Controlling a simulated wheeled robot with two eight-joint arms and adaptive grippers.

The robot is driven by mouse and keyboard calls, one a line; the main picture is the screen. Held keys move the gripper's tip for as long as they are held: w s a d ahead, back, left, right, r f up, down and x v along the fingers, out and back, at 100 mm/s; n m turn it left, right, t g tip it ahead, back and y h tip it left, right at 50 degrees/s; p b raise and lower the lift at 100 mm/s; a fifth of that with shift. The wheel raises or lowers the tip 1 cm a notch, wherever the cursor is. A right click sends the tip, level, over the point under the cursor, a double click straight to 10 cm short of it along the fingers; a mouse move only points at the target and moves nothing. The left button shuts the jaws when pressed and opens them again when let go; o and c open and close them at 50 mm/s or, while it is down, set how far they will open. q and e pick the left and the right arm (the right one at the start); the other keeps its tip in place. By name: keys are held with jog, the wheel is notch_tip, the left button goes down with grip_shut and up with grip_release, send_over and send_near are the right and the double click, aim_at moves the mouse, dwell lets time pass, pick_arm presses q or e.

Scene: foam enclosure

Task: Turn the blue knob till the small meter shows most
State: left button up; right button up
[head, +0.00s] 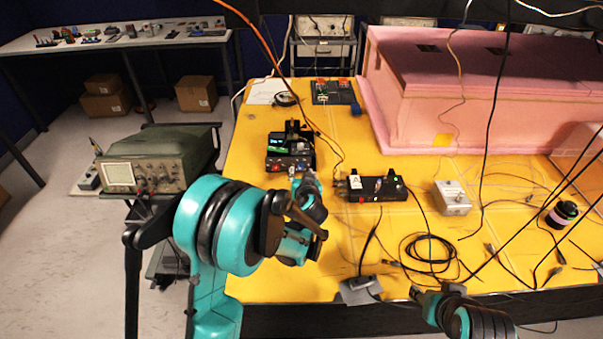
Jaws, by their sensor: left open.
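A small black instrument (291,163) with a lit blue and green display (278,143) stands on the yellow table; its reading is too small to make out. My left gripper (306,181) is open just in front of this instrument, at its near edge; I cannot tell whether they touch. My wrist hides part of the space there. I cannot clearly pick out a blue knob. A black box (375,188) with a white "A" label and knobs lies to the right, apart from the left gripper. My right gripper (427,296) is low at the table's front edge, its fingers unclear.
A silver box (452,198) with a top knob sits right of the black box. Loose black cables (430,252) coil on the table, and more hang across the right. A pink foam enclosure (480,90) fills the back right. A green oscilloscope (150,165) stands left.

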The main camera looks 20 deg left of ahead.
aim_at(302, 169)
pick_arm(q)
jog(key=shift+x, duration=1.5)
grip_shut()
jog(key=shift+d+b, duration=0.1)
jog(key=shift+b, duration=0.2)
jog(key=m+y+b, duration=0.2)
jog(key=m, duration=0.1)
jog(key=shift+d+f+m+b, duration=0.15)
jog(key=shift+d+m+b, duration=0.1)
jog(key=shift+m+b, duration=0.05)
jog(key=shift+m+y+b, duration=0.9)
jog(key=shift+m, duration=0.3)
jog(key=shift+d, duration=0.1)
